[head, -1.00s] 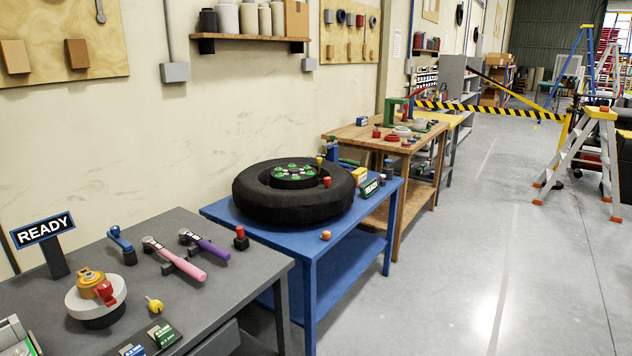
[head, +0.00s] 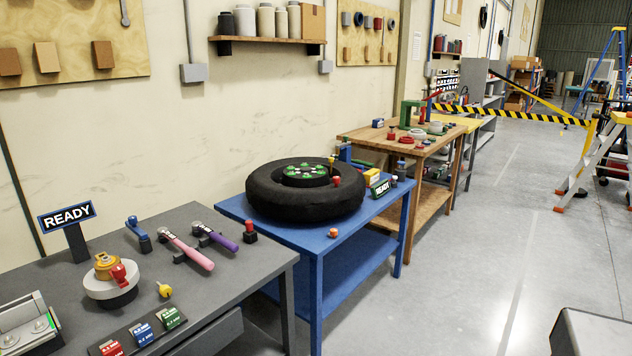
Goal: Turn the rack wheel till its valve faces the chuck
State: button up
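I cannot tell which, if either, is the valve or the chuck. My gripper is not in view.
The grey bench (head: 210,275) in front holds a pink-handled tool (head: 188,249), a purple-handled one (head: 216,238) and another READY sign (head: 67,215). A wooden bench (head: 425,205) stands beyond. The floor (head: 500,250) at right is mostly open; a grey block (head: 592,333) shows at lower right.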

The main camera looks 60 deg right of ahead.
aim_at(274, 192)
jog(key=u, duration=0.35)
jog(key=k, duration=1.25)
jog(key=z, duration=1.3)
jog(key=i, duration=1)
jog(key=u, duration=0.1)
